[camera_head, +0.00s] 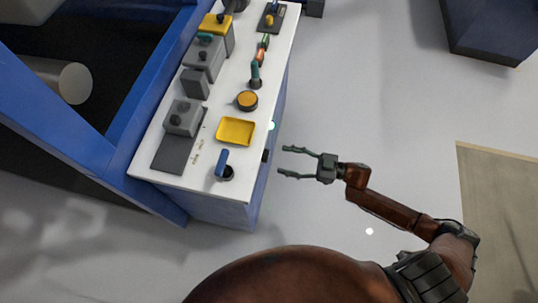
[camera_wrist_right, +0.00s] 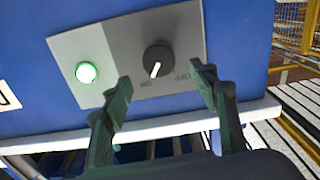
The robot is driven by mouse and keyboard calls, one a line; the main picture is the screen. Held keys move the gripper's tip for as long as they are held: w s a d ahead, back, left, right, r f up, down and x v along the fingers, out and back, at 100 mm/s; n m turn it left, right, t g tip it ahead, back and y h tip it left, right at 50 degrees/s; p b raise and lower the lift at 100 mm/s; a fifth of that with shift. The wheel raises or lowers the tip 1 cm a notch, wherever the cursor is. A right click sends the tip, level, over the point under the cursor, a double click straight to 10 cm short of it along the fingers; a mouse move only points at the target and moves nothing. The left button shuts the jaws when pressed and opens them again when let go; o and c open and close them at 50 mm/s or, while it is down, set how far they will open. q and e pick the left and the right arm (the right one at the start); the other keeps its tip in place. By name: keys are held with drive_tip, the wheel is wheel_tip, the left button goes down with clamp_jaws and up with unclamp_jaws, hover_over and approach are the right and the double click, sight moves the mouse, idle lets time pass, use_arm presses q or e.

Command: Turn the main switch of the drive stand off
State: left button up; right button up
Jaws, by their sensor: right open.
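The drive stand (camera_head: 228,212) is a blue cabinet with a white top, left of centre in the head view. Its main switch (camera_head: 265,155) is a small dark knob on the side facing my right gripper. In the right wrist view the switch (camera_wrist_right: 158,58) is a round black knob on a grey plate (camera_wrist_right: 120,50). Its white pointer points down and slightly left, toward one of two small labels. A lit green lamp (camera_wrist_right: 87,72) is left of it. My right gripper (camera_head: 282,161) is open and empty, its fingertips (camera_wrist_right: 160,83) apart on either side of the knob, seemingly short of it. My left gripper is out of view.
The stand's top carries a yellow tray (camera_head: 236,131), an orange button (camera_head: 247,100), a blue-handled lever (camera_head: 222,163) and several grey boxes. A blue frame (camera_head: 60,130) stands at the left. The floor (camera_head: 370,100) right of the stand is clear.

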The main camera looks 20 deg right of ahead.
sight(266, 156)
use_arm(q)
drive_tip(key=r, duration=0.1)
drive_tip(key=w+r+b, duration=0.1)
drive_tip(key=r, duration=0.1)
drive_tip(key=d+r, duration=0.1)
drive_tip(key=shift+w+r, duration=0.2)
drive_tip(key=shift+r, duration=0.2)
use_arm(e)
drive_tip(key=x, duration=0.5)
drive_tip(key=shift+w+a, duration=0.15)
drive_tip(key=c, duration=1.2)
